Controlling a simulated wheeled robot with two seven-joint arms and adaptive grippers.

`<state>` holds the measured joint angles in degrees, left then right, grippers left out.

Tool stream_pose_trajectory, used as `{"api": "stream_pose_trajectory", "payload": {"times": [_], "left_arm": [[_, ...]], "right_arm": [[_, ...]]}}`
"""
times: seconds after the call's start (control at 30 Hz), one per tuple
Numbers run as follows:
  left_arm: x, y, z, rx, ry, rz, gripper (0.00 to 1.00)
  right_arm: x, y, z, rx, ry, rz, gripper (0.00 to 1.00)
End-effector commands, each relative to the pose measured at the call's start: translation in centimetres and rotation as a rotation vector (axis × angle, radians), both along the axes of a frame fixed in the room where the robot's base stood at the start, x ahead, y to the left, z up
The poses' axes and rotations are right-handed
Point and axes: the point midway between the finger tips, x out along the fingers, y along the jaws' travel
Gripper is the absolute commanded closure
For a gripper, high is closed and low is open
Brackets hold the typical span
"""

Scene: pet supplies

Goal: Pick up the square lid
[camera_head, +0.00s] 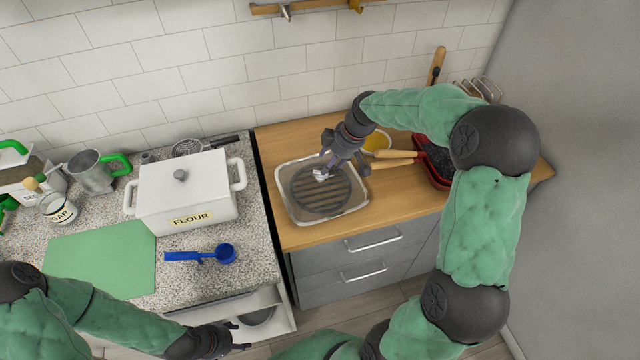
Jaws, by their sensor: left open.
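A white box labelled FLOUR stands on the speckled counter in the head view. A flat white, squarish lid (183,180) with a grey knob is on top of it. My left gripper (240,338) is open and low at the bottom of the view, in front of the counter edge and apart from the box. My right gripper (324,172) points down over a clear square piece (353,203) on the wooden counter, which could be a dish or a lid. A dark round grill shows within its outline. Whether the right fingers touch anything is unclear.
A blue scoop (203,255) and a green mat (100,260) lie in front of the box. A metal cup (88,172) and a jar (58,209) stand left. A red pan (431,173) and a yellow bowl (377,141) are at the right.

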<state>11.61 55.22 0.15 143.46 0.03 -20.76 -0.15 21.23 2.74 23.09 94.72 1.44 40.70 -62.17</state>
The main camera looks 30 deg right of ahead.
Motion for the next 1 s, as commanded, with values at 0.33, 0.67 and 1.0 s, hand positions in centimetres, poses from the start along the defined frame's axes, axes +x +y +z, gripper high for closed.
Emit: {"api": "stream_pose_trajectory", "payload": {"times": [0.33,0.67,1.0], "left_arm": [[0.0,0.0,-0.5,0.000,-0.001,0.000,0.39],[0.0,0.0,-1.1,0.000,-0.001,0.000,0.39],[0.0,0.0,-1.0,0.000,-0.001,0.000,0.39]], "right_arm": [[0.8,0.6,-2.2,0.001,0.001,0.000,0.45],[2.0,1.3,-5.4,-0.001,-0.001,-0.003,0.45],[2.0,1.3,-5.3,-0.001,-0.001,-0.003,0.93]]}}
